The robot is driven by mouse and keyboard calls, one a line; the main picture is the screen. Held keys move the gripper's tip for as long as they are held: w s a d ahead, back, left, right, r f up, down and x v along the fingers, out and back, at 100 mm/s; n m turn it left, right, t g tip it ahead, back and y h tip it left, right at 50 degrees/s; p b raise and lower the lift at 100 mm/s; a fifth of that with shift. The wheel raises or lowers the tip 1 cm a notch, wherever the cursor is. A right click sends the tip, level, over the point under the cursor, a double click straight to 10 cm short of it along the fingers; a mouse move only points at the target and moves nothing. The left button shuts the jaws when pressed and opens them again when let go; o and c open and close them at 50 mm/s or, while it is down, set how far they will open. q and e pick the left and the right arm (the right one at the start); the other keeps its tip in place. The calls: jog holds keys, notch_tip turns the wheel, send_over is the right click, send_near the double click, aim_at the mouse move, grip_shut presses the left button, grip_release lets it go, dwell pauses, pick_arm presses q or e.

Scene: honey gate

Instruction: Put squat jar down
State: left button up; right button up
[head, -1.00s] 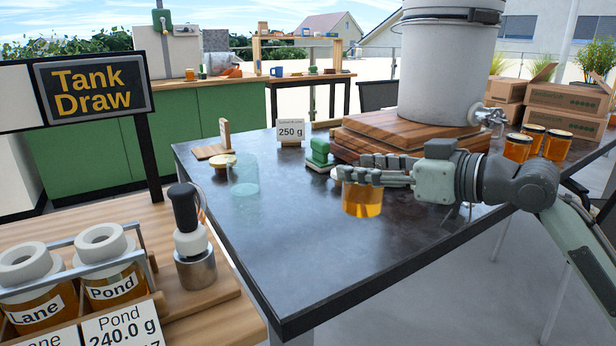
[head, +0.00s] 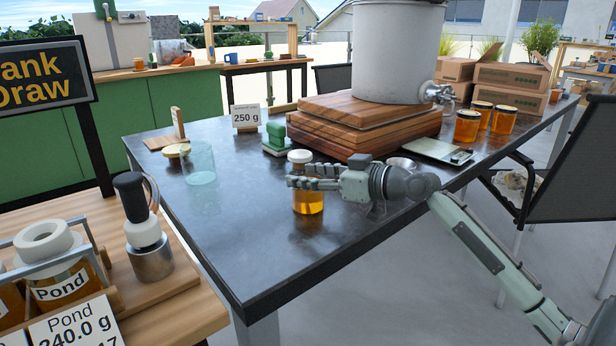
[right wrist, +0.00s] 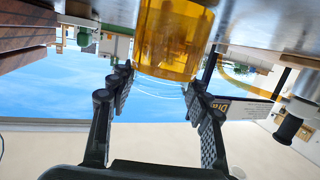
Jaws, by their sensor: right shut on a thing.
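The squat jar (head: 308,201), with amber honey and a pale lid, is upright at the dark table, in front of the wooden boards. My right gripper (head: 315,184) is shut on it from the right, with its fingers across the jar's upper part below the lid. In the right wrist view, which is upside down, the amber jar (right wrist: 172,38) shows at the top, with my two right fingers (right wrist: 160,88) on either side of its clear upper part. I cannot tell whether its base touches the table. My left gripper is out of view.
A clear glass jar (head: 200,165) stands to the left on the dark table (head: 240,240). A green-handled tool (head: 276,140), stacked boards (head: 330,140) with a grey tank (head: 398,50), and a small scale (head: 437,150) stand behind. The table's front left is clear.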

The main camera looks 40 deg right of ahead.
jog(key=shift+r, duration=0.1)
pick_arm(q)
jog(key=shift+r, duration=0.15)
pick_arm(e)
jog(key=o, duration=1.5)
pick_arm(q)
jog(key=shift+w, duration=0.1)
pick_arm(e)
jog(key=shift+s+d, duration=0.15)
jog(key=shift+s, duration=0.25)
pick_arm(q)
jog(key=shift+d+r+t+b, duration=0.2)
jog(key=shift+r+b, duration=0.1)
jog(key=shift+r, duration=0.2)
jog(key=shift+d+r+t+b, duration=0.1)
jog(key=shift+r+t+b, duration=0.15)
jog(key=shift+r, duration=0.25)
pick_arm(e)
jog(key=v, duration=1.1)
jog(key=shift+s, duration=0.1)
